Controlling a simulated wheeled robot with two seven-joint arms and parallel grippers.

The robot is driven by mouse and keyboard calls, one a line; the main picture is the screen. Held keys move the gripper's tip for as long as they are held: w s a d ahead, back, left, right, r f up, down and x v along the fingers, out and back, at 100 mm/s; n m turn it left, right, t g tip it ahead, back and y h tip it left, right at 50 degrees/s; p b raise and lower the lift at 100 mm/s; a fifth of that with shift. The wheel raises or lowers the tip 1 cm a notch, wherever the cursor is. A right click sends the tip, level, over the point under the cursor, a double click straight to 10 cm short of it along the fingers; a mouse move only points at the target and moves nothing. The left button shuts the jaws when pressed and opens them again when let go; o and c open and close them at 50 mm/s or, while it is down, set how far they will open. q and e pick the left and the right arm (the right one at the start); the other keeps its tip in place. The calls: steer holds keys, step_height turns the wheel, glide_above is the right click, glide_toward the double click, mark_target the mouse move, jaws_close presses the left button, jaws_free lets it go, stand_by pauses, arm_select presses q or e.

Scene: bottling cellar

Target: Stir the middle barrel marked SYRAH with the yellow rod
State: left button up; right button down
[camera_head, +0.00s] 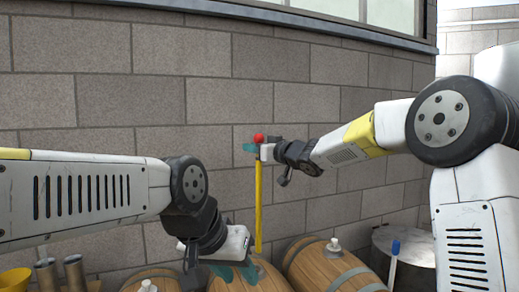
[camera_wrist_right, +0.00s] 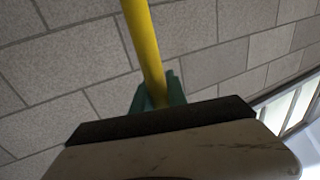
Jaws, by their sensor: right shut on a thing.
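The yellow rod (camera_head: 259,205) hangs upright with a red ball (camera_head: 259,139) at its top. My right gripper (camera_head: 261,151) is shut on it just below the ball; in the right wrist view the rod (camera_wrist_right: 145,45) passes between the teal fingers. The rod's lower end shows near the top of the middle barrel (camera_head: 271,278); I cannot tell whether it is inside. My left gripper (camera_head: 236,272) is low in front of that barrel and hides much of it. Its teal fingers show, but their opening is unclear. No SYRAH marking is legible.
A barrel with a pale bung stands on each side, left (camera_head: 126,284) and right (camera_head: 312,272). A metal drum (camera_head: 413,246) and a blue-topped stick (camera_head: 395,248) are at right. A yellow funnel (camera_head: 14,280) and metal cylinders (camera_head: 75,270) are at lower left. A block wall rises behind.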

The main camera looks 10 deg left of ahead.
mark_target(259, 196)
steer(key=shift+n+g+y, duration=0.3)
steer(key=shift+s+a+f, duration=0.25)
steer(key=shift+a+f, duration=0.05)
steer(key=shift+f, duration=0.45)
steer(key=shift+s+a+f, duration=0.2)
steer(key=shift+a+f, duration=0.05)
steer(key=shift+f, duration=0.5)
steer(key=shift+s+a+f, duration=0.25)
steer(key=shift+a+f, duration=0.05)
steer(key=shift+f, duration=0.45)
steer(key=shift+d+f, duration=0.1)
steer(key=shift+f, duration=1.65)
steer(key=shift+f, duration=2)
